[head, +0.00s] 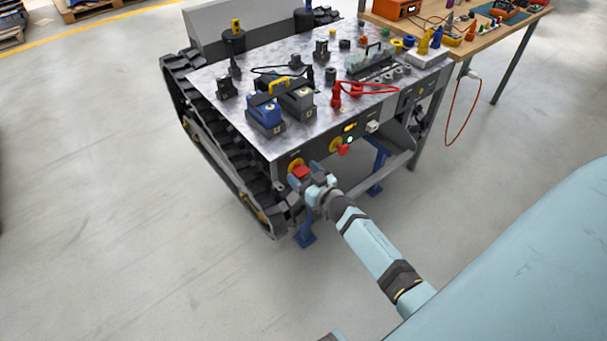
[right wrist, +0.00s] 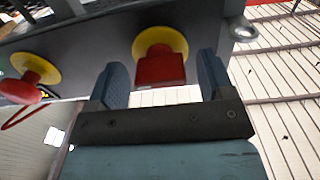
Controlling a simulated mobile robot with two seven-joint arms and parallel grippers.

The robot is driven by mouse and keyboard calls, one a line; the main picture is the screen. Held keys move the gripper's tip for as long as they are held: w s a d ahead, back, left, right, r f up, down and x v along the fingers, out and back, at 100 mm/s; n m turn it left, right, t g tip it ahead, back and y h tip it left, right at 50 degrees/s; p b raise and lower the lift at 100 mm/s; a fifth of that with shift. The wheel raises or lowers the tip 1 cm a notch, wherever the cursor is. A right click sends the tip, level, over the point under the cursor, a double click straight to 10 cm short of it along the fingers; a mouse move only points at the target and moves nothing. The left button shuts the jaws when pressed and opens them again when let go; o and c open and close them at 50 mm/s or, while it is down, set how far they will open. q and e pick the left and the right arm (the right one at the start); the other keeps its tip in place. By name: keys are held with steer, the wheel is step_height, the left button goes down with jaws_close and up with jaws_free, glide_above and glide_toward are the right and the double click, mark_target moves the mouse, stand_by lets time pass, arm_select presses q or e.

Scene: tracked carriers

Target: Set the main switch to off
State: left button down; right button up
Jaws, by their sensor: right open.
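A red block-shaped switch handle on a round yellow plate (head: 293,163) sits on the front panel of the tracked carrier (head: 225,99), near its left corner. I take this red handle (right wrist: 160,70) to be the main switch. My right gripper (head: 311,179) is right in front of it. In the right wrist view the gripper (right wrist: 163,84) is open, with one blue finger on each side of the handle. A gap shows on both sides, so it is not gripped. The handle's exact setting is hard to read. My left gripper is not in view.
A red round knob on yellow (head: 342,149) sits right of the switch; it also shows in the right wrist view (right wrist: 27,84). Cases, red cable and fittings crowd the carrier's top. A wooden workbench (head: 470,48) stands behind right. Floor at left is clear.

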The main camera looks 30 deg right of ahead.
steer(key=shift+w, duration=0.15)
steer(key=shift+c, duration=0.4)
steer(key=c, duration=0.8)
steer(key=shift+c, duration=0.2)
